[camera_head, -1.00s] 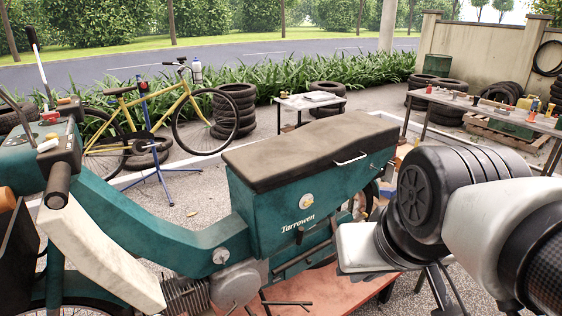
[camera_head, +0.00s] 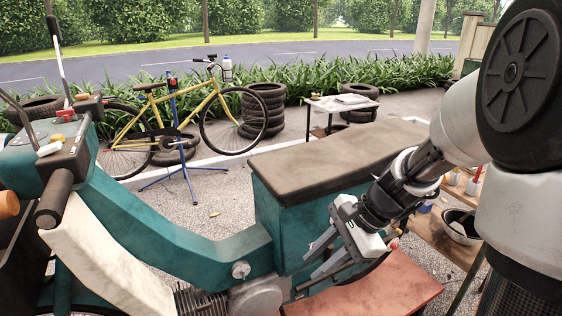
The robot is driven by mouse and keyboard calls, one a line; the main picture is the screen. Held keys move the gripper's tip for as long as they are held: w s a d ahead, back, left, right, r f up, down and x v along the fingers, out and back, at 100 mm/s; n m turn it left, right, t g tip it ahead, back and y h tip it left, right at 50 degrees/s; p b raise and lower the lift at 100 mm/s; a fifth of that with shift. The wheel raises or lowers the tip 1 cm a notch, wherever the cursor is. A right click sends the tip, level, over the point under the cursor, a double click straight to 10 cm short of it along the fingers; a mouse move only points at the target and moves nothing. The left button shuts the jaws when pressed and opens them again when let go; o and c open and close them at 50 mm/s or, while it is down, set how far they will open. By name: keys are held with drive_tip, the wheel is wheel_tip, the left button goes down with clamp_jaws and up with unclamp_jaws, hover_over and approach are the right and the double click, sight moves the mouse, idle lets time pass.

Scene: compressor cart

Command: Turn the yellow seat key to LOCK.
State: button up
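The teal scooter's seat box (camera_head: 290,225) stands at the middle, under a dark brown seat (camera_head: 335,160). My gripper (camera_head: 304,270) is in front of the side of this box, reaching in from the right. Its two grey fingers point left and stand apart, with nothing visible between them. The yellow seat key and its round lock are not visible now; the gripper and wrist cover the part of the panel where the lock showed earlier. I cannot tell whether the gripper touches the panel or the key.
The scooter's handlebar area (camera_head: 65,150) is at the left. A reddish platform (camera_head: 385,290) lies below the seat box. A yellow bicycle (camera_head: 165,115) and stacked tires (camera_head: 262,110) stand behind.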

drive_tip(key=w+d+f+m+t+y, duration=0.55)
drive_tip(key=w+d+f+m, duration=0.2)
drive_tip(key=m, duration=0.85)
drive_tip(key=w+d+f+m+t+h, duration=0.1)
drive_tip(key=d+f+m+t+h, duration=0.15)
drive_tip(key=d+m+t, duration=0.4)
drive_tip(key=w+d+f+m+t+h, duration=0.1)
drive_tip(key=d+f+m+t+h, duration=0.15)
drive_tip(key=d+m, duration=0.7)
drive_tip(key=w+a, duration=0.4)
drive_tip(key=w, duration=0.4)
drive_tip(key=w+a+f+m+b, duration=0.1)
drive_tip(key=w+a, duration=0.3)
drive_tip(key=w, duration=0.4)
drive_tip(key=shift+w+a, duration=0.2)
drive_tip(key=shift+t, duration=0.25)
clamp_jaws()
